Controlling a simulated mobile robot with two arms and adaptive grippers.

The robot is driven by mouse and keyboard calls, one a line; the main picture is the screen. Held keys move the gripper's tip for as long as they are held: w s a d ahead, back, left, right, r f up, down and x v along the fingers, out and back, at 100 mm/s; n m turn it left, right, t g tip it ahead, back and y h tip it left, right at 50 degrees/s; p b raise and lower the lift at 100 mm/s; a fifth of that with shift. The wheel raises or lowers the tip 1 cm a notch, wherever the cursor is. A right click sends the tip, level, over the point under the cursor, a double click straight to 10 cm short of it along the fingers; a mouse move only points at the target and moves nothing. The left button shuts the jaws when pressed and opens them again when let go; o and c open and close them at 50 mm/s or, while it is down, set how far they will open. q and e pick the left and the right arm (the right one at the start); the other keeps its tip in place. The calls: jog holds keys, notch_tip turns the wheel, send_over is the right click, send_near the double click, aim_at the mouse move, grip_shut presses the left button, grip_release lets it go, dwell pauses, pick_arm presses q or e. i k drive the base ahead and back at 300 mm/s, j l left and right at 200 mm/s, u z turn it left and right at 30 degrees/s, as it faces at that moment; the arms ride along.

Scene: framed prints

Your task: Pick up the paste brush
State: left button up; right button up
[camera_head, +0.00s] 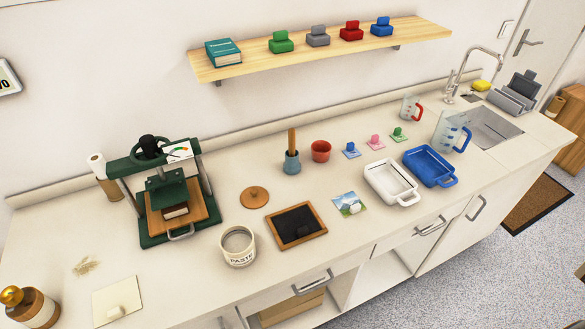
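A wooden handle (292,139), which looks like the paste brush, stands upright in a small blue-grey holder (292,164) near the middle of the counter. Its lower end is hidden inside the holder. An open white pot (238,258) labelled PASTE stands at the front of the counter. A round wooden lid with a knob (255,197) lies behind the pot. Neither of my grippers is in view.
A green press (151,239) stands left of the holder, and a red bowl (321,152) is close on its right. A framed dark slate (271,228) lies in front. White (378,187) and blue (440,178) trays lie right. A wooden shelf (240,74) hangs above.

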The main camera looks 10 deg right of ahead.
aim_at(291, 130)
jog(key=j+u, duration=0.2)
jog(key=j, duration=1.7)
